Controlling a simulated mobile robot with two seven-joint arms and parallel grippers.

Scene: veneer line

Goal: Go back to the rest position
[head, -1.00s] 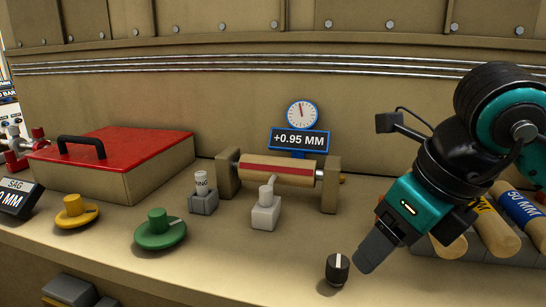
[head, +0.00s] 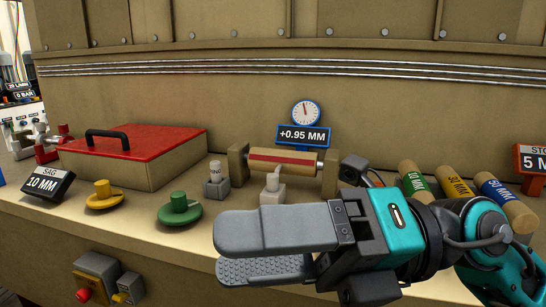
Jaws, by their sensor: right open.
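My right gripper (head: 268,252) reaches in from the right across the front of the bench. Its two grey fingers point left with a gap between them, and nothing is held. It hangs in front of the bench edge, nearer to me than the controls, and covers part of the worktop. The black knob is not visible, and the gripper covers that area. My left gripper is not in view.
On the bench (head: 140,209) stand a red-lidded box (head: 130,150), a yellow knob (head: 103,196), a green knob (head: 180,208), a roller (head: 282,161), a +0.95 MM display (head: 303,137) and labelled cylinders (head: 417,185). A red button (head: 83,295) is on the front.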

